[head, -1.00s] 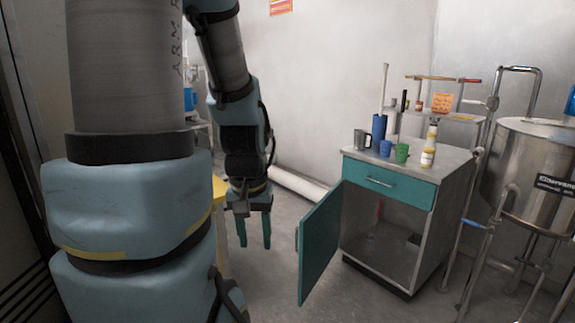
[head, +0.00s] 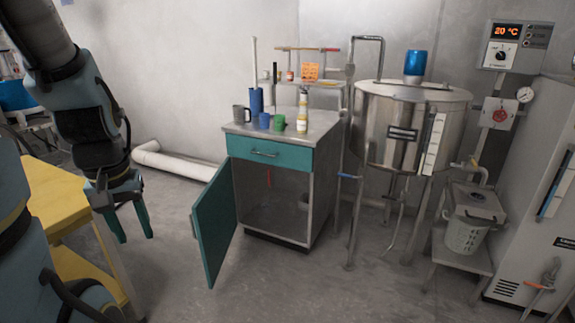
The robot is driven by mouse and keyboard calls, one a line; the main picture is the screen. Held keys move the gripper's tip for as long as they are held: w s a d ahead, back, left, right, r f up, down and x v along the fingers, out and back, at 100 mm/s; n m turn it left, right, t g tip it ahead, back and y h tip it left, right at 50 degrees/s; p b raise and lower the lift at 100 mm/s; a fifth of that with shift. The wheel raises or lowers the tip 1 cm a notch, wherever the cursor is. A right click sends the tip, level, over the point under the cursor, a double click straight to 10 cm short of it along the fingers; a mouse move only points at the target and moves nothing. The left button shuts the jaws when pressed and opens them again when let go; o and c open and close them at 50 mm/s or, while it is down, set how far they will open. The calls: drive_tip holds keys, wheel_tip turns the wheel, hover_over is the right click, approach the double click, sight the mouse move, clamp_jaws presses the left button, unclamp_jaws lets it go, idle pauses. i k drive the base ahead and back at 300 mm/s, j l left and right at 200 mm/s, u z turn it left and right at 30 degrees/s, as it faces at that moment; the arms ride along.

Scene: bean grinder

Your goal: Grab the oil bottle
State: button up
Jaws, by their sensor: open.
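A yellowish bottle with a white label (head: 302,116), which looks like the oil bottle, stands upright on the top of a small cabinet (head: 326,122), near its right side. My gripper (head: 136,238) hangs at the left with its two teal fingers pointing down, open and empty. It is well to the left of the bottle and lower in the picture, apart from the cabinet.
Also on the cabinet stand a grey mug (head: 241,114), a blue cup (head: 264,121), a green cup (head: 279,123) and a blue cylinder (head: 256,101). The teal cabinet door (head: 214,226) hangs open. A yellow table (head: 52,196) is at left, a steel tank (head: 375,125) at right.

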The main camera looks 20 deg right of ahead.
sight(302, 125)
drive_tip(key=u, duration=0.35)
drive_tip(key=l+u, duration=0.8)
drive_tip(key=k+l+u, duration=0.15)
drive_tip(key=u, duration=0.25)
drive_tip(key=k+l+u, duration=0.1)
drive_tip(key=k+l, duration=0.15)
drive_tip(key=l, duration=0.25)
drive_tip(key=k+l+u, duration=0.1)
drive_tip(key=l, duration=0.45)
drive_tip(key=k+l+u, duration=0.1)
drive_tip(key=k+l, duration=0.3)
drive_tip(key=k+l+u, duration=0.1)
drive_tip(key=k+l, duration=0.15)
drive_tip(key=l, duration=0.25)
drive_tip(key=k+l+u, duration=0.1)
drive_tip(key=k+l, duration=0.2)
drive_tip(key=l, duration=0.15)
drive_tip(key=k+l, duration=0.4)
drive_tip(key=l, duration=0.15)
